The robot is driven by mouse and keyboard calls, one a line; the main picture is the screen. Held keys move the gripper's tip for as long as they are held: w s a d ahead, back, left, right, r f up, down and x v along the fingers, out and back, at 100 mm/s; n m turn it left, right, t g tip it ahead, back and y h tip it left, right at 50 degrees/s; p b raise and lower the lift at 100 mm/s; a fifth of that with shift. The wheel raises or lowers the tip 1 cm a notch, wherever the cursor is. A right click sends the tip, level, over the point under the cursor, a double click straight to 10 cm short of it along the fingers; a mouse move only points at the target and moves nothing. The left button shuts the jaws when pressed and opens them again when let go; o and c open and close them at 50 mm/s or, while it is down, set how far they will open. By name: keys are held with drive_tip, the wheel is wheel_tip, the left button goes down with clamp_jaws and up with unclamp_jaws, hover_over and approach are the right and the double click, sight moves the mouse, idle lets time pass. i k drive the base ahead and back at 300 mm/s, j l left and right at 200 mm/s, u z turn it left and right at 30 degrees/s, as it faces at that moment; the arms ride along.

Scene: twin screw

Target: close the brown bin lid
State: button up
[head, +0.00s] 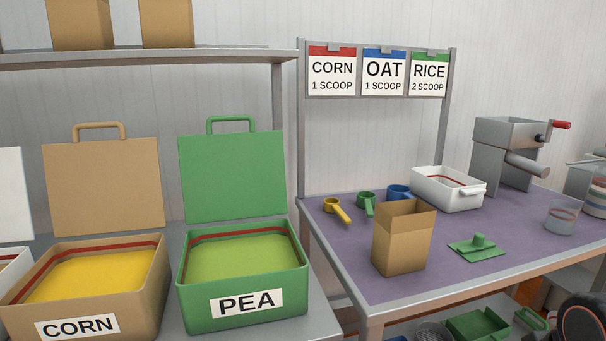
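The brown bin (150,290) stands at the lower left in the head view, with a white CORN label on its front and yellow contents inside. Its brown lid (102,188) stands raised and upright behind the bin, with a loop handle at the top. The lid is open. My gripper is not in this view.
A green PEA bin (295,283) with its green lid (232,177) raised stands close to the right. A white bin with a raised lid is partly cut off at the left. A purple-topped table (345,238) holds scoops, a paper bag (402,240) and a grinder.

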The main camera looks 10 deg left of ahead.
sight(93, 187)
drive_tip(key=u, duration=1.6)
